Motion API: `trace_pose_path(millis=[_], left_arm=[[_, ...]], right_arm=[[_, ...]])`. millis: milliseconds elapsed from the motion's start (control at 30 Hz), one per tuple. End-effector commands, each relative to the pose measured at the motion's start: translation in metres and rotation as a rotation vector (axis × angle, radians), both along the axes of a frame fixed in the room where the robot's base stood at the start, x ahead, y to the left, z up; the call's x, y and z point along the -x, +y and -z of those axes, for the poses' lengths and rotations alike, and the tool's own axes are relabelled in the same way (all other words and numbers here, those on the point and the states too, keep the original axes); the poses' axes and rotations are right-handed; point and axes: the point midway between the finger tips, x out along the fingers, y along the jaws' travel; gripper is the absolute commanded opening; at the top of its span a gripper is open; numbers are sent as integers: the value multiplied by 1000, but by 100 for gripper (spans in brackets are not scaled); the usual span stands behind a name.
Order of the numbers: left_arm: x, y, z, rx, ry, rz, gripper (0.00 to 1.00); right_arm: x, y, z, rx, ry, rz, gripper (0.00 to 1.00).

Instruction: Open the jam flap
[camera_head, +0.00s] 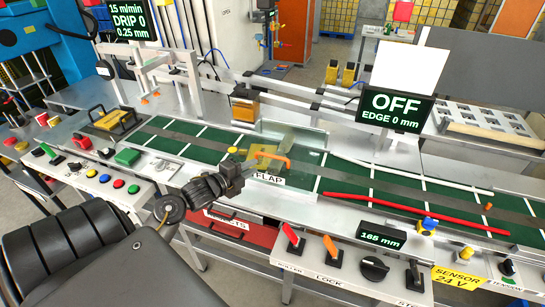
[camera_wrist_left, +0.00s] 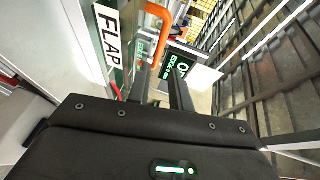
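The jam flap (camera_head: 306,146) is a clear panel over the green belt, with an orange handle (camera_head: 275,156) and a white FLAP label (camera_head: 269,179) at its front. The handle also shows as an orange bar in the left wrist view (camera_wrist_left: 162,22), beside the FLAP label (camera_wrist_left: 108,35). My left gripper (camera_head: 246,168) is just left of the handle in the head view. I see no contact. My right gripper is not in view.
The green conveyor belt (camera_head: 400,190) runs behind the front rail. A front panel holds red and orange levers (camera_head: 332,248) and a black knob (camera_head: 374,268). A display reading OFF (camera_head: 395,108) stands behind the belt. A button box (camera_head: 105,182) is at left.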

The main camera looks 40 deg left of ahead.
Motion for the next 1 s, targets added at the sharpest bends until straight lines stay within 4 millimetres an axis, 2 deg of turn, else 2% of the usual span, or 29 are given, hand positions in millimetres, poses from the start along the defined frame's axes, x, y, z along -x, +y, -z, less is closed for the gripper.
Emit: trace_pose_path(millis=[167, 500, 700, 1000], left_arm=[[-9, 0, 0, 4, -2, -2, 21], [-69, -4, 9, 8, 1, -3, 21], [-96, -6, 16, 7, 2, -2, 21], [-107, -7, 20, 4, 2, -2, 21]], right_arm=[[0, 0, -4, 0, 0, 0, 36], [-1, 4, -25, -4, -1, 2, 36], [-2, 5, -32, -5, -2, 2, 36], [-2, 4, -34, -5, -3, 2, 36]])
